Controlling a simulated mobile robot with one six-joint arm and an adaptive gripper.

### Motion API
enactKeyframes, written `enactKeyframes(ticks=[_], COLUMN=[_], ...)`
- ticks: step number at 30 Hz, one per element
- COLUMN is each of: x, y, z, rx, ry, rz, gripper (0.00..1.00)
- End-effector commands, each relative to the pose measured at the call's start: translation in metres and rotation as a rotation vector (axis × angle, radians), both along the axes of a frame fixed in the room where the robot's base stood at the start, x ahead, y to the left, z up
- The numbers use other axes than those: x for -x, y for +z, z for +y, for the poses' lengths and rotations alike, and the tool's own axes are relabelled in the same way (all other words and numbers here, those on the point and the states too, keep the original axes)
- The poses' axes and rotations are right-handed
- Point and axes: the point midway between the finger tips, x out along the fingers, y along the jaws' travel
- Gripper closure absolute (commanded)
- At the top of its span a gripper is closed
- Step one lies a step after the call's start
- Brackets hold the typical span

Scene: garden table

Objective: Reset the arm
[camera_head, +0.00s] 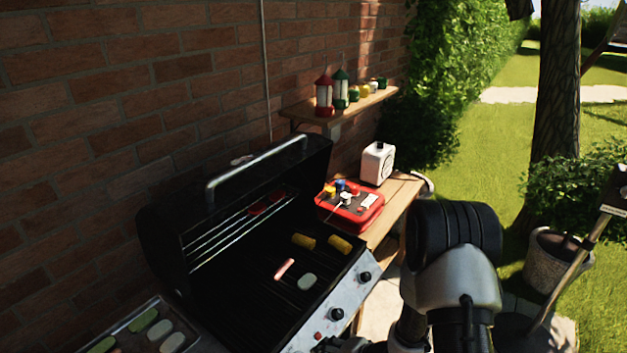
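Part of my arm (455,265) stands at the lower right, with a dark rounded joint on top and a grey link below it. It rises in front of the side table's near end and the paving. My gripper's fingers do not show, so I cannot see whether it is open or holds anything. Dark parts of my arm run along the bottom edge, close to the front of the grill.
An open grill (338,312) bears yellow corn pieces (340,244), a pink sausage (284,269) and a pale slice (307,282). A food tray (117,329) is lower left. A red case (367,214) and white box (378,163) sit on the wooden side table (399,192).

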Motion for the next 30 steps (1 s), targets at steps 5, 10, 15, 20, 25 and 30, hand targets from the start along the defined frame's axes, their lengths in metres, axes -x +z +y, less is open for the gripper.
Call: enactKeyframes(ticks=[5,10,15,20,25,30], x=[-0.026,-0.045,-0.034,0.002,0.061,0.129], y=[0.031,0.094,0.161,0.216,0.258,0.281], z=[-0.026,-0.071,-0.107,-0.127,-0.130,-0.118], rx=[0.162,0.440,0.667,0.814,0.892,0.900], ry=[0.031,0.079,0.121,0.171,0.255,0.379], rz=[-0.092,-0.188,-0.219,-0.205,-0.174,-0.159], gripper=[0.47,0.47,0.47,0.47,0.47,0.47])
